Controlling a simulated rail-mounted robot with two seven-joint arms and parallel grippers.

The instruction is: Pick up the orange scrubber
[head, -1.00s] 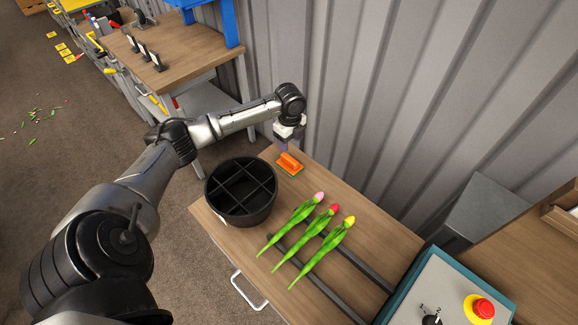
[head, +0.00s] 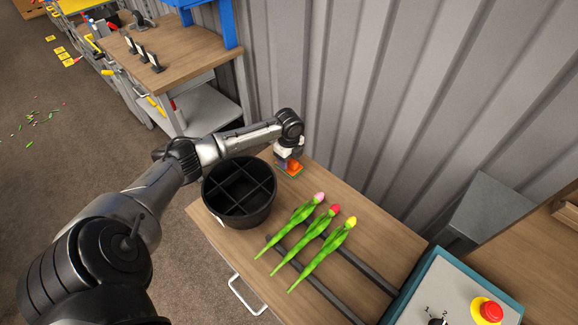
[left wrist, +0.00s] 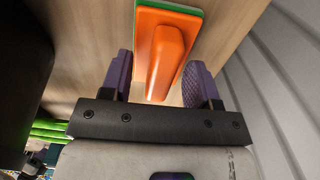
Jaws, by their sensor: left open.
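The orange scrubber (head: 296,166) with a green base lies at the back of the wooden table, near the corrugated wall. In the head view my left gripper (head: 285,166) is down at it and partly covers it. In the left wrist view the orange scrubber (left wrist: 168,50) points its handle toward me. The purple fingers of my left gripper (left wrist: 160,85) are open, one on each side of the handle, with a gap at both sides. My right gripper is not in view.
A black divided bucket (head: 240,192) stands just left of the scrubber. Three tulips, pink, red (head: 333,210) and yellow, lie across dark rails on the table (head: 370,235). The grey wall (head: 350,90) rises close behind. A control box with a red button (head: 491,311) is at front right.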

